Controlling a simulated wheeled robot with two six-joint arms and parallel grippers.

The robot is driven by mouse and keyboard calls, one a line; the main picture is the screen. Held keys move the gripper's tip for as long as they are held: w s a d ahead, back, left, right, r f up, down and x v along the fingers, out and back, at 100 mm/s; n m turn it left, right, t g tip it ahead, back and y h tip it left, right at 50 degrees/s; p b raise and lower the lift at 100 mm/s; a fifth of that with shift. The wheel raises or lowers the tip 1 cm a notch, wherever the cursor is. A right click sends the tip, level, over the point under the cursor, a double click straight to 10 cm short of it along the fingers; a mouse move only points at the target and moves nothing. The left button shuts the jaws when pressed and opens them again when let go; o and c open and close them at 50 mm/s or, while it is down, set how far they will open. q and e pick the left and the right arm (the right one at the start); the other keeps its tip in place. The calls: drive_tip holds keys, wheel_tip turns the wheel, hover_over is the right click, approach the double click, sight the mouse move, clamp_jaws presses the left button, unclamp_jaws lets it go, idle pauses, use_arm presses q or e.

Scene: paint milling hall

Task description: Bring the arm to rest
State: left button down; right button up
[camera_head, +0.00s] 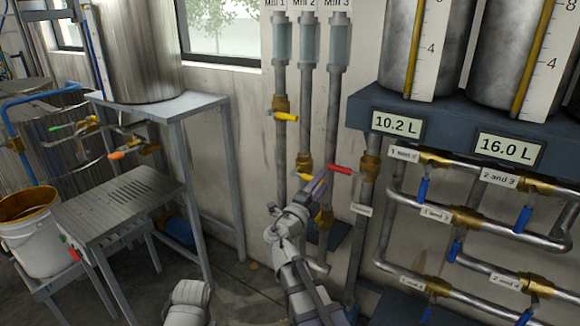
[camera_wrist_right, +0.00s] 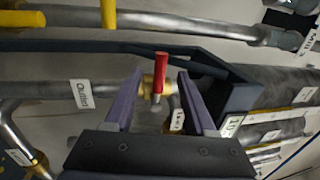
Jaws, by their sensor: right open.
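My right gripper (camera_head: 319,182) is open in front of the pipes below the mill labels, its purple fingertips just left of a red valve handle (camera_head: 340,169). In the right wrist view the open right gripper (camera_wrist_right: 160,73) shows its two fingers with the red handle (camera_wrist_right: 159,72) in the gap between them. I cannot tell whether the handle lies between the fingertips or beyond them. Nothing is held. A grey arm part of mine shows at the bottom of the head view; my left gripper is not in view.
Yellow valve handles (camera_head: 286,117) sit on neighbouring pipes. On the right, pipes with blue handles (camera_head: 423,190) run below tanks with displays (camera_head: 398,124). On the left are a metal table (camera_head: 125,203) and a white bucket (camera_head: 36,241). Some floor is free between.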

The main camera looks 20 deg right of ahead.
drive_tip(key=s+a+f+m+g+y+p, duration=0.2)
drive_tip(key=s+a+f+m+g+y, duration=0.3)
drive_tip(key=m, duration=0.6)
drive_tip(key=s+a+f+m+g+y+p, duration=0.1)
drive_tip(key=s+a+f+m+g+p, duration=0.2)
drive_tip(key=f+m, duration=0.6)
drive_tip(key=s+a+f+m+g+y+p, duration=0.1)
drive_tip(key=s+a+m+y, duration=0.3)
drive_tip(key=s+a+m, duration=0.4)
drive_tip(key=s+a+f+m+g+y+p, duration=0.2)
drive_tip(key=s+a+m, duration=0.6)
drive_tip(key=a+m, duration=0.4)
drive_tip(key=f+g+y, duration=0.1)
drive_tip(key=y, duration=0.1)
drive_tip(key=shift+g+y, duration=0.3)
drive_tip(key=shift+y, duration=0.1)
drive_tip(key=shift+f, duration=0.1)
